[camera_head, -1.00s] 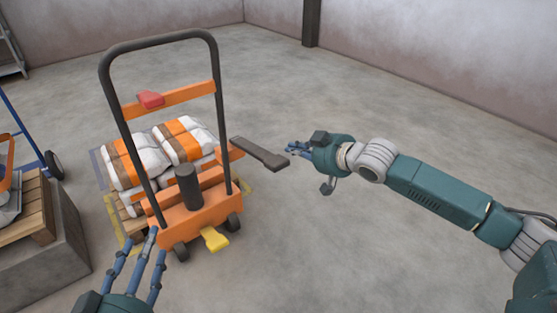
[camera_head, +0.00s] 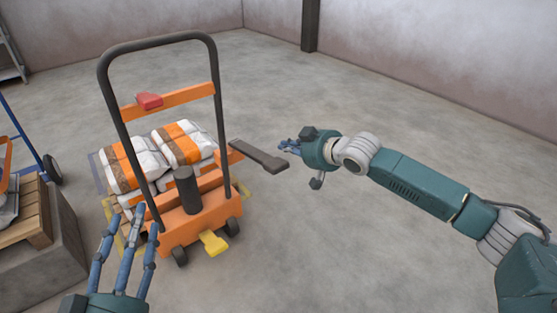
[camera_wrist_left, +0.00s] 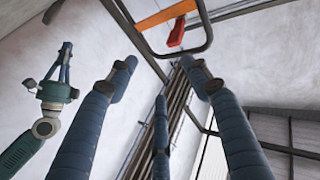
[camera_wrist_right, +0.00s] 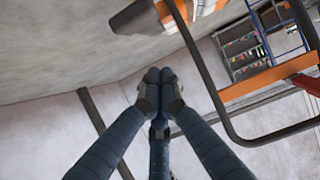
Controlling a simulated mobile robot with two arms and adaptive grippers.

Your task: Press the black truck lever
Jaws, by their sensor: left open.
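The black truck lever (camera_head: 258,155) sticks out to the right from the orange pallet truck (camera_head: 205,218), with a wide flat end. It also shows at the top of the right wrist view (camera_wrist_right: 138,17). My right gripper (camera_head: 284,146) is by the lever's free end; its fingertips are together with nothing between them. In the right wrist view the fingertips (camera_wrist_right: 160,78) look apart from the lever, but the head view does not settle whether they touch. My left gripper (camera_head: 128,218) is open and empty at the truck's front left, its fingers spread in the left wrist view (camera_wrist_left: 165,90).
The truck's dark handle frame (camera_head: 110,105) stands upright with a red grip (camera_head: 149,101). A yellow pedal (camera_head: 214,243) sits low at its front. White-and-orange bags (camera_head: 185,143) are stacked behind. A wooden pallet (camera_head: 32,225) on a grey block is at left. Floor at right is clear.

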